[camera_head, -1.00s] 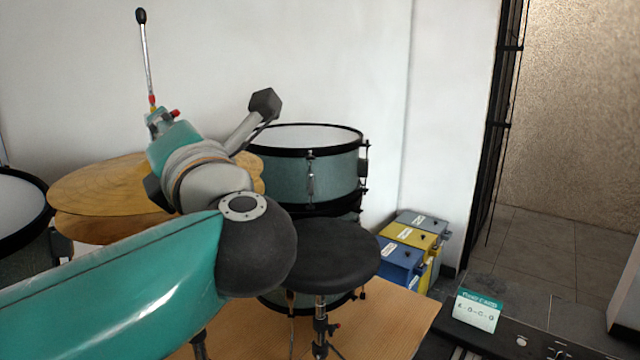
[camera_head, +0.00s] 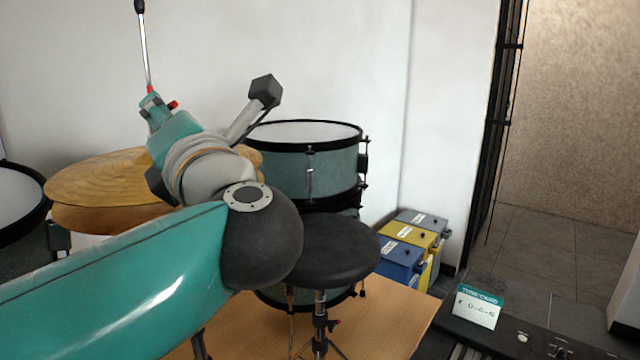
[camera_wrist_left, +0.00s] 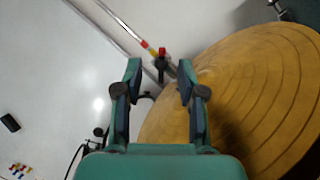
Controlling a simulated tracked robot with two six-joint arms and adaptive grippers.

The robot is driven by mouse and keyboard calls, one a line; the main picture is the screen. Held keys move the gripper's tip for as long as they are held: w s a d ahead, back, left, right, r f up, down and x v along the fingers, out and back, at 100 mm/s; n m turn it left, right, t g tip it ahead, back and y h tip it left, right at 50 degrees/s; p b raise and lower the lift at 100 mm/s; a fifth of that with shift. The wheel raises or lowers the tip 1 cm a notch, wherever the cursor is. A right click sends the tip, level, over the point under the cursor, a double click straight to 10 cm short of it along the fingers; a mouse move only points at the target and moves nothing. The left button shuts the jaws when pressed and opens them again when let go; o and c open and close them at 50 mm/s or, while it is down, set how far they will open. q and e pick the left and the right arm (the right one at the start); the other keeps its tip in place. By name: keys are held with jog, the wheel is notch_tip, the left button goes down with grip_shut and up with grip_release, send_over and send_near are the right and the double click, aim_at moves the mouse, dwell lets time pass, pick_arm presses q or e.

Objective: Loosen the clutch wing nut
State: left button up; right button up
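The hi-hat rod (camera_head: 145,45) stands up above the golden cymbals (camera_head: 92,180) with a black knob on top. The clutch on it shows small red parts (camera_head: 173,104). In the left wrist view, a red-topped black piece (camera_wrist_left: 162,52), which looks like the clutch wing nut, stands just past the fingertips, centred in the gap. My left gripper (camera_wrist_left: 159,75) is open, its two fingers on either side of that line of sight. I cannot tell whether either finger touches it. In the head view my left gripper (camera_head: 152,106) is at the clutch and partly covers it. My right gripper is not in view.
A teal drum (camera_head: 300,173) stands behind my left arm, with a black round stool (camera_head: 340,250) in front. Blue, yellow and grey boxes (camera_head: 402,257) sit by the wall. A small card (camera_head: 478,307) stands at lower right. White wall lies behind the rod.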

pick_arm(q)
jog(key=b+v, duration=0.2)
jog(key=v, duration=0.2)
jog(key=shift+s+f, duration=0.15)
jog(key=shift+s+d, duration=0.4)
jog(key=shift+s, duration=0.1)
